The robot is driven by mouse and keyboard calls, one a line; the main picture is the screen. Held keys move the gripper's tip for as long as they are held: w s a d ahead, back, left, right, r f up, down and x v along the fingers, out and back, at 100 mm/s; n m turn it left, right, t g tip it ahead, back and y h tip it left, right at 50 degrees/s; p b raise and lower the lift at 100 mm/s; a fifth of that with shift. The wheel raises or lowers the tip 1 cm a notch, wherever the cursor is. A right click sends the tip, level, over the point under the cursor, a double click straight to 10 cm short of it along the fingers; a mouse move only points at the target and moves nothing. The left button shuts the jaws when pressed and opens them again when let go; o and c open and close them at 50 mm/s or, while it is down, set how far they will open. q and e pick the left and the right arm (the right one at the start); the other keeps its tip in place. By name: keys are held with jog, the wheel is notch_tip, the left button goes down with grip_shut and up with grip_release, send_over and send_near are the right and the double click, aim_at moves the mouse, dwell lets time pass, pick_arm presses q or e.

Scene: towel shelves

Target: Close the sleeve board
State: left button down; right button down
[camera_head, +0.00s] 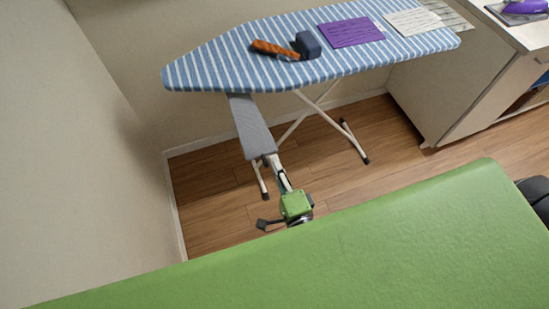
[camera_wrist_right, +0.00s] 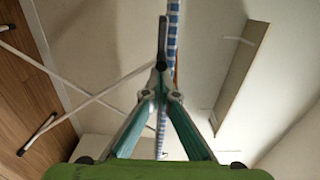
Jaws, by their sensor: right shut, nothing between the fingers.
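The sleeve board (camera_head: 252,125) is a narrow grey padded board. It sticks out from under the left part of the blue-and-white striped ironing board (camera_head: 225,62), towards me. My right gripper (camera_head: 271,161) is shut and empty at the sleeve board's near end. In the right wrist view my fingertips (camera_wrist_right: 161,66) meet just at the dark, edge-on sleeve board (camera_wrist_right: 162,38); whether they touch it I cannot tell. The ironing board's striped edge (camera_wrist_right: 173,30) shows behind it. My left gripper is not in view.
On the ironing board lie an orange-brown tool (camera_head: 274,50), a dark blue block (camera_head: 308,44), a purple sheet (camera_head: 351,32) and a pale sheet (camera_head: 414,21). White crossed legs (camera_head: 310,107) stand below. A cabinet (camera_head: 450,85) is at right, a wall (camera_head: 80,150) at left.

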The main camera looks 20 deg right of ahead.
jog(key=shift+w, duration=0.35)
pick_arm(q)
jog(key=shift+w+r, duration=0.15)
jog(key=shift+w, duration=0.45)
